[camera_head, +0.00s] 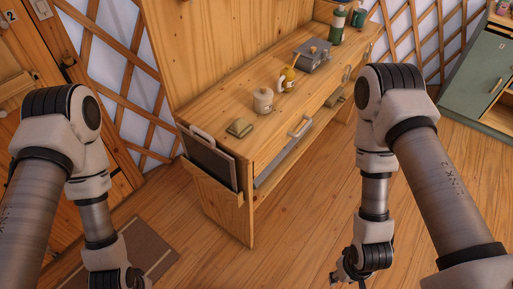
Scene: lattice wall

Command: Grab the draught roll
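I cannot make out anything that is clearly the draught roll in this view. My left arm comes down at the left, and its gripper is below the bottom edge of the picture. My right arm comes down at the right. Its gripper (345,277) hangs low over the wooden floor near the bottom edge, partly hidden by my wrist and cut off. I cannot tell whether its fingers are open or shut. I see nothing held in it.
A wooden bench (222,108) stands in the middle, bearing a tan folded item (239,128), a lidded jar (263,101), a yellow-and-white mug (287,80) and a grey box (312,54). A brown mat (148,246) lies on the floor. A green cabinet (476,76) stands right. Floor between is clear.

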